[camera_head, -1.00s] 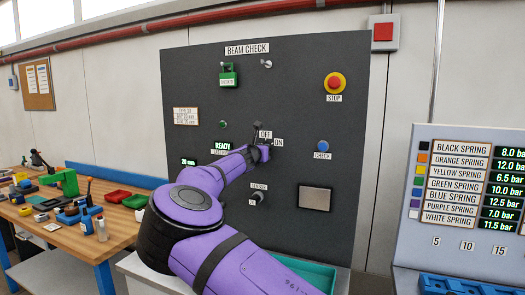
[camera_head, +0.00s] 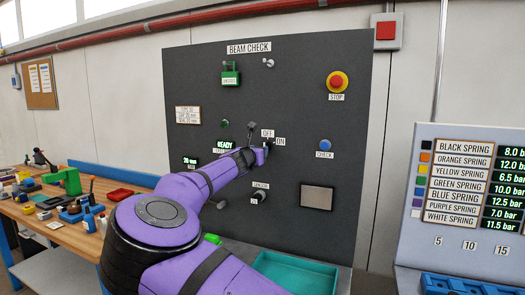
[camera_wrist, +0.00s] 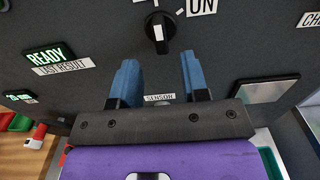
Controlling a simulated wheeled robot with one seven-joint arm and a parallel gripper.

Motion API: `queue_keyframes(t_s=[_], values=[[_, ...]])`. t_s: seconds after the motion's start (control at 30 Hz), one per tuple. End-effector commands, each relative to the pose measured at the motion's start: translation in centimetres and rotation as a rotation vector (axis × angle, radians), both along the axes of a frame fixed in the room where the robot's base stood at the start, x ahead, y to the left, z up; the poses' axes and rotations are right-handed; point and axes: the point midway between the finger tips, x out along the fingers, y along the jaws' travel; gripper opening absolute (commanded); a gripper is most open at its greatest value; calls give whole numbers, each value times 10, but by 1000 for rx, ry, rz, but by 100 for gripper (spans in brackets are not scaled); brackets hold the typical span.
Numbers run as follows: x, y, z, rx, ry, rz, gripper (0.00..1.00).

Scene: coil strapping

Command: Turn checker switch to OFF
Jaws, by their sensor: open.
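The checker switch is a black rotary knob (camera_wrist: 158,32) with a white mark, on the dark BEAM CHECK panel. OFF and ON labels stand by it, OFF above and ON to the right in the head view; the wrist view shows ON fully and only the edge of another label above. Its mark looks roughly upright in the wrist view, but I cannot tell the exact setting. My gripper (camera_wrist: 160,76) is open and empty, its two blue fingers just below the knob in that view and apart from it. In the head view, my gripper (camera_head: 257,157) partly covers the knob.
A lower sensor knob (camera_head: 259,194), a blue CHECK button (camera_head: 325,145) and a red STOP button (camera_head: 337,82) share the panel. A teal tray (camera_head: 296,272) lies below. A cluttered workbench stands at left.

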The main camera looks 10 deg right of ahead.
Motion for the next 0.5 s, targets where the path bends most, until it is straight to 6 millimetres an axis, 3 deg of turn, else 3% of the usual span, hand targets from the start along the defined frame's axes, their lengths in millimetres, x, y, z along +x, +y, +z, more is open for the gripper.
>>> queue_keyframes(t_s=[0.2, 0.5], values=[[-28, 21, 0, 1, 0, 1, 42], [-41, 29, 0, 0, 0, -1, 42]])
